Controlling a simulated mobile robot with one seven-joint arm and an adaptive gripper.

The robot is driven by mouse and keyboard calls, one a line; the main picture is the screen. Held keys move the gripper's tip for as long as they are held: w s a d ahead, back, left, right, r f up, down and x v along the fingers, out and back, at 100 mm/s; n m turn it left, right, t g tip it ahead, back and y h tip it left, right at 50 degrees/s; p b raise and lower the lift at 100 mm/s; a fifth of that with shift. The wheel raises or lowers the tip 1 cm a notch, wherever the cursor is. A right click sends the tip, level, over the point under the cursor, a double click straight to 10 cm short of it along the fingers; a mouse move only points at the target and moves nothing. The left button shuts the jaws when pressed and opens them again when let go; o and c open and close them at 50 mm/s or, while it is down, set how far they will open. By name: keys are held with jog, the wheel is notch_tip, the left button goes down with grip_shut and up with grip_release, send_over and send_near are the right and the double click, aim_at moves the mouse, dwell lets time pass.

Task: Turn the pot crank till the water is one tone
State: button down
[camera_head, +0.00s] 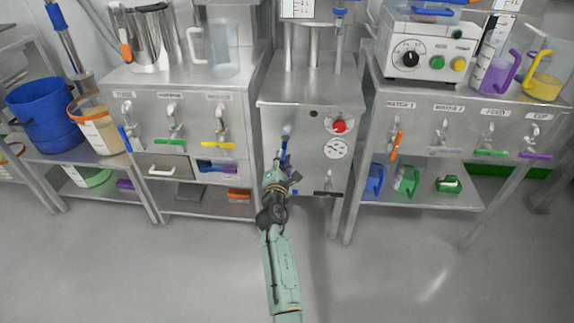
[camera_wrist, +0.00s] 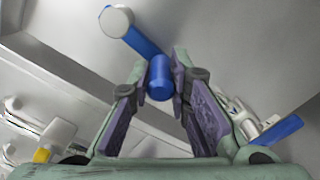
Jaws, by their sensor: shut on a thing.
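The pot (camera_head: 310,90) is the steel cabinet in the middle of the head view, with pipes rising from its top. Its crank (camera_head: 286,140) has a blue arm and a pale hub on the front panel. In the wrist view, the blue crank (camera_wrist: 143,40) runs from the round white hub at upper left down to a blue grip. My gripper (camera_head: 283,168) is in front of the panel. In the wrist view my gripper (camera_wrist: 161,72) has its fingertips closed on both sides of the blue grip. I cannot make out the water in either view.
A red knob (camera_head: 339,125) and a dial gauge (camera_head: 336,149) sit right of the crank. A black-handled tap (camera_head: 328,187) is below them. Benches with several coloured taps flank the pot. The floor (camera_head: 180,270) in front is clear.

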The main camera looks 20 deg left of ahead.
jog(key=a+r+m+b, duration=0.2)
jog(key=r+m+b, duration=0.2)
jog(key=m, duration=0.7)
jog(key=s+a+r+m+b, duration=0.1)
jog(key=r+m+b, duration=0.4)
jog(key=m, duration=0.6)
jog(key=shift+a+r+m+b, duration=0.15)
jog(key=shift+a+m+b, duration=0.25)
jog(key=shift+a+b, duration=0.35)
jog(key=shift+s+d, duration=0.1)
jog(key=shift+d, duration=0.1)
jog(key=c, duration=1.5)
grip_release()
